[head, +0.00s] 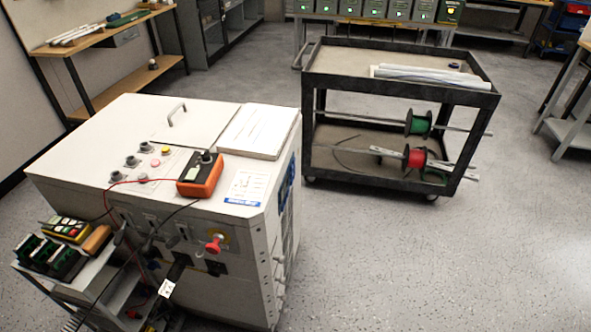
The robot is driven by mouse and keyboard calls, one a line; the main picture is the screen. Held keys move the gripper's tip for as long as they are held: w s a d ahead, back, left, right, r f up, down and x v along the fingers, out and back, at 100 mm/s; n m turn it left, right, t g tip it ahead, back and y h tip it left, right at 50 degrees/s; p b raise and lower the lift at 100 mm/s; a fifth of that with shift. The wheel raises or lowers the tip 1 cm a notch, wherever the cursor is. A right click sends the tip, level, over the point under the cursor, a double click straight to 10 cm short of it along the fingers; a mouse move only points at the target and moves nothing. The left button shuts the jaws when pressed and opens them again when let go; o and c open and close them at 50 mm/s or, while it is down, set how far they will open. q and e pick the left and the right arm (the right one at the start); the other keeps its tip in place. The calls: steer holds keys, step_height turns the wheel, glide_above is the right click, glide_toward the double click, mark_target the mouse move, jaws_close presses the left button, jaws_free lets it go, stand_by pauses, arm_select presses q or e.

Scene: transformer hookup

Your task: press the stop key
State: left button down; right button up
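A white cabinet (90,140) stands at the left in the head view. A red knob (213,243) sticks out of the cabinet's front. A yellow handheld unit (66,229) with several coloured keys lies on a side shelf at the lower left. Labels are too small to read, so I cannot tell which of these is the stop key. Neither of my grippers is in view.
An orange meter (201,175) with red and black leads sits on the cabinet's front edge. A side shelf (95,280) holds green-black blocks (50,257). A dark cart (330,85) with wire spools stands to the right. Floor (420,260) at the front right is clear.

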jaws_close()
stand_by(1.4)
